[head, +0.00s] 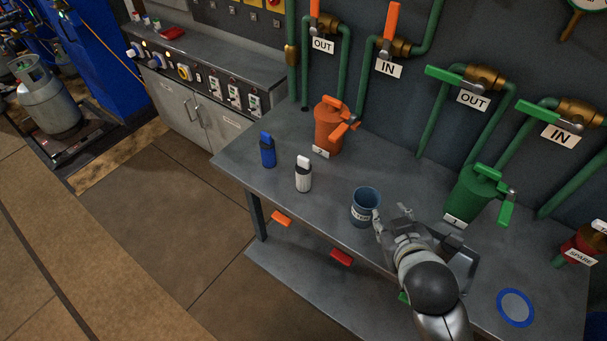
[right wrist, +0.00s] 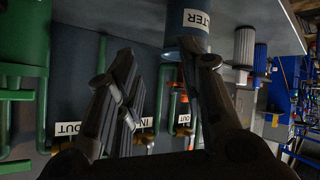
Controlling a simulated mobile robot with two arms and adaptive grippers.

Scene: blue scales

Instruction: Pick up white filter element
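The white filter element (head: 303,178) stands upright on the grey workbench (head: 335,210), its white top uppermost. My left gripper is not in view.
A blue filter element (head: 268,153) stands left of the white one. An orange housing (head: 328,130) and a green housing (head: 470,195) stand behind, under pipes and valves. A blue-rimmed disc (head: 515,308) lies at the right. The bench around the white element is clear.

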